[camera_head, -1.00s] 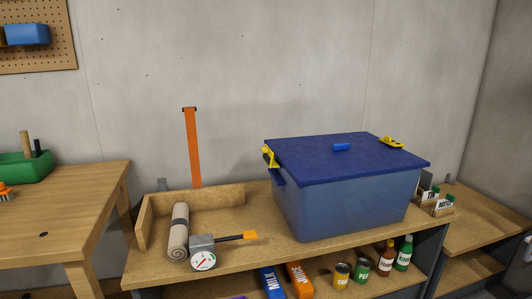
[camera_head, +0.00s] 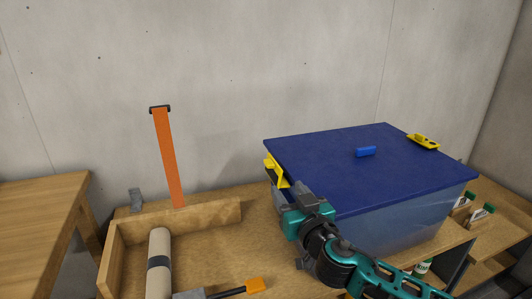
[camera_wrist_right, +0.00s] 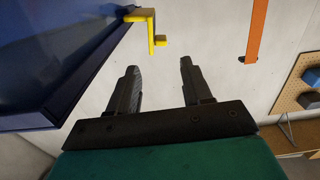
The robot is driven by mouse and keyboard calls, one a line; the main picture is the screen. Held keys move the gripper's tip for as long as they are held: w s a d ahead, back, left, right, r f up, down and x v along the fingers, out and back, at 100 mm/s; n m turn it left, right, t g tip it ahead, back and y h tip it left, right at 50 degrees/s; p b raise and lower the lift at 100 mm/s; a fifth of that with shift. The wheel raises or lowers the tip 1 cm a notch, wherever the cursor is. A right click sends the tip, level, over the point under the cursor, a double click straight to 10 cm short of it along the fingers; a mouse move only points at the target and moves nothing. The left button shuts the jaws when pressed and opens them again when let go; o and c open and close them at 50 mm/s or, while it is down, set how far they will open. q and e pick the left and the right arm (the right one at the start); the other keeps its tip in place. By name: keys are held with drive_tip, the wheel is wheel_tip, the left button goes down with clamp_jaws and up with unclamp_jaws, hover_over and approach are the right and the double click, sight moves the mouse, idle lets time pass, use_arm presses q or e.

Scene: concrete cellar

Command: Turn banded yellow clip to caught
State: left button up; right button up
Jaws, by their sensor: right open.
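A blue storage box (camera_head: 385,235) with a flat dark blue lid (camera_head: 365,165) stands on the wooden bench. A yellow clip (camera_head: 277,172) with a dark part beside it is at the lid's left edge. Another yellow clip (camera_head: 423,141) with dark marks lies at the lid's far right edge. I cannot tell from the markings which is the banded one. My right gripper (camera_head: 297,190) is just in front of the left clip. In the right wrist view my right gripper (camera_wrist_right: 159,68) is open and empty, with the left clip (camera_wrist_right: 151,30) ahead of its fingertips, apart from them.
An orange strap (camera_head: 168,160) stands against the wall. A low wooden tray (camera_head: 190,215) holds a rolled mat (camera_head: 159,265) at the left. An orange-tipped tool (camera_head: 245,287) lies at the front. A blue handle (camera_head: 366,151) sits on the lid.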

sight(271, 167)
drive_tip(key=x, duration=1.3)
drive_tip(key=shift+w+a+r+b, duration=0.1)
drive_tip(key=shift+b, duration=0.3)
drive_tip(key=shift+c, duration=0.4)
clamp_jaws()
drive_tip(key=shift+a, duration=0.1)
